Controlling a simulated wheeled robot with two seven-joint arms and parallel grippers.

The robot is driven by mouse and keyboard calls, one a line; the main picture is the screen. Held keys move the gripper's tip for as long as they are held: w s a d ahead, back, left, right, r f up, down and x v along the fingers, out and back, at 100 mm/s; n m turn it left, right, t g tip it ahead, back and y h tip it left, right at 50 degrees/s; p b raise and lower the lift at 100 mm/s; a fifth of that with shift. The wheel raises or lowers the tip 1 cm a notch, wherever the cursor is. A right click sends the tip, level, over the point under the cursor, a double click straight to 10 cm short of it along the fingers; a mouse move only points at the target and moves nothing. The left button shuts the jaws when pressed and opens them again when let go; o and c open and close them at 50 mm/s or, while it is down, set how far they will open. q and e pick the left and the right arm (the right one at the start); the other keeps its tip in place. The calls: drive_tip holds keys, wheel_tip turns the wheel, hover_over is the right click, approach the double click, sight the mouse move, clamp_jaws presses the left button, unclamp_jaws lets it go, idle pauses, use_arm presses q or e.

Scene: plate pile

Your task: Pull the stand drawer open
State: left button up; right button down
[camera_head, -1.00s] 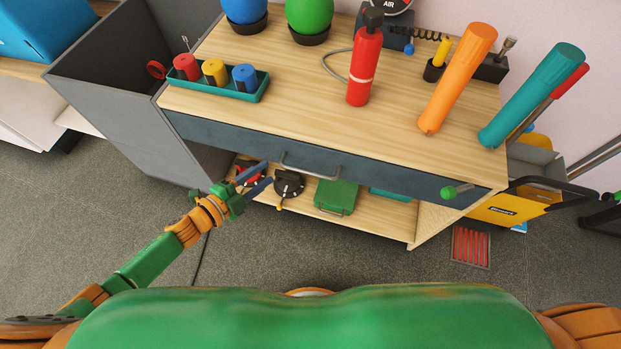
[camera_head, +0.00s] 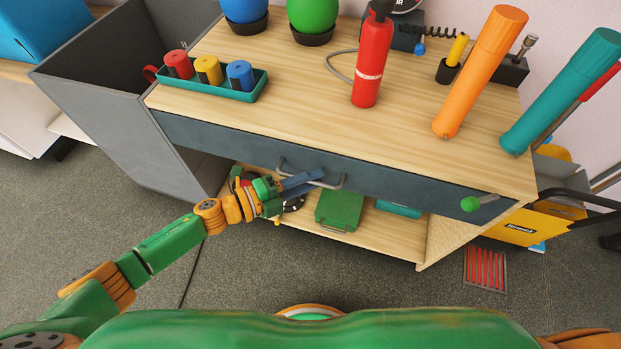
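The stand drawer has a dark blue-grey front (camera_head: 400,184) below the wooden top, and it looks closed, flush with the stand. A grey bar handle (camera_head: 338,185) is at its middle. My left gripper (camera_head: 316,178) reaches in from the left, with its blue fingers at the handle and overlapping it in the picture. The fingers look close together; whether they grip the bar or are only beside it, I cannot tell. My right gripper is out of view.
A green knob (camera_head: 470,204) on a metal pin sits at the drawer front's right end. A green case (camera_head: 340,207) lies on the shelf below. A red extinguisher (camera_head: 372,62) and a teal tray of cups (camera_head: 251,90) stand on the top (camera_head: 300,105). The floor in front is clear.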

use_arm(q)
clamp_jaws()
idle(1.2)
